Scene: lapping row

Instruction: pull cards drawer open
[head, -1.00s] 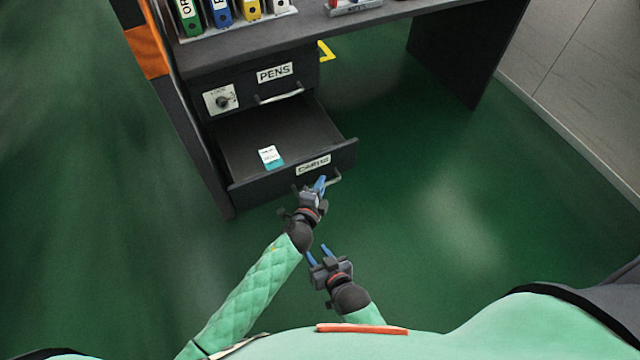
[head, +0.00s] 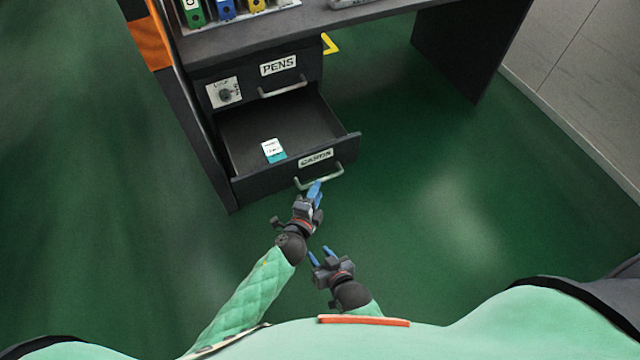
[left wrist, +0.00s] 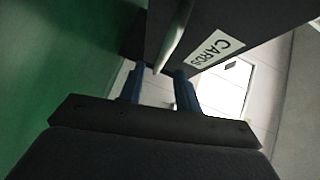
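The cards drawer (head: 250,182) stands pulled out under the pens drawer, its interior showing. Its front carries a CARDS label (head: 316,158) and a bar handle (head: 322,181). A white and teal card pack (head: 273,150) lies inside. My left gripper (head: 315,190) is just in front of the handle, its fingers close to it. In the left wrist view its two blue fingers (left wrist: 160,85) are apart, with the handle (left wrist: 175,40) just beyond them and not clasped. My right gripper (head: 321,253) is open and empty, lower and nearer my body.
The closed pens drawer (head: 280,72) with a handle and a lock plate (head: 224,92) is above. Several binders (head: 225,8) stand on the desk top (head: 290,32). A desk side panel (head: 465,50) stands at right. The green floor (head: 430,200) is clear on the right.

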